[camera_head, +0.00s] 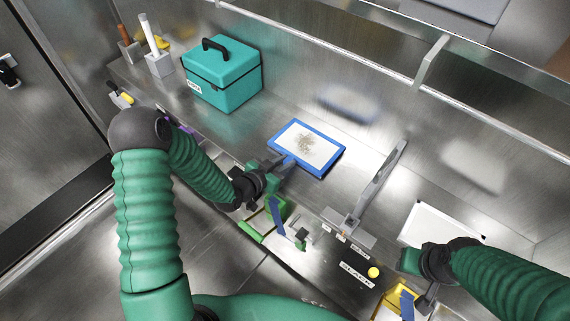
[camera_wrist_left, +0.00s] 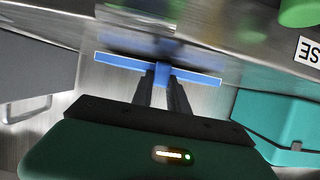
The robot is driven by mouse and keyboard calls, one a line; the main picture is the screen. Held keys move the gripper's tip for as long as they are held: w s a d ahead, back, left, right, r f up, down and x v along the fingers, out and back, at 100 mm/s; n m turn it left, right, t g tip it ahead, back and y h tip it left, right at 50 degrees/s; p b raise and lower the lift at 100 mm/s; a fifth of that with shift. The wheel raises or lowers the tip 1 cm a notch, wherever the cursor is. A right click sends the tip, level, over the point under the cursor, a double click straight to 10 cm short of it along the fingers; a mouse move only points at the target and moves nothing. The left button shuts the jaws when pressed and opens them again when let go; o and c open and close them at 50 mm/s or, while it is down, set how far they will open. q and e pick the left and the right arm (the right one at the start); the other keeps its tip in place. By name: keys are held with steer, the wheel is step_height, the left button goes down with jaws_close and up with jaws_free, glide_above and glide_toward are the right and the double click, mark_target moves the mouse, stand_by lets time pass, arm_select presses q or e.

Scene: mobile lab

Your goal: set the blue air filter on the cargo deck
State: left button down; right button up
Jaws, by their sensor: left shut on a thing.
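The blue air filter (camera_head: 308,147) is a flat frame with a blue rim and a white face with a grey-brown smudge. My left gripper (camera_head: 281,163) is shut on its near left edge. In the left wrist view the filter (camera_wrist_left: 195,76) shows edge-on between the fingers of the left gripper (camera_wrist_left: 163,80). The filter is over the steel deck (camera_head: 255,125); I cannot tell whether it touches the surface. My right gripper (camera_head: 425,297) is at the lower right, partly hidden, and its jaw state is unclear.
A teal toolbox (camera_head: 222,75) stands on the deck left of the filter. A grey lever (camera_head: 382,175) stands to the right. A white panel (camera_head: 441,222) lies near my right arm. A holder with a white stick (camera_head: 159,63) is at far left. A rail runs along the back.

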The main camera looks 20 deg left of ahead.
arm_select(q)
steer(key=shift+w+f, duration=0.1)
steer(key=shift+f, duration=0.25)
steer(key=shift+d, duration=0.1)
steer(key=c, duration=1.3)
jaws_free()
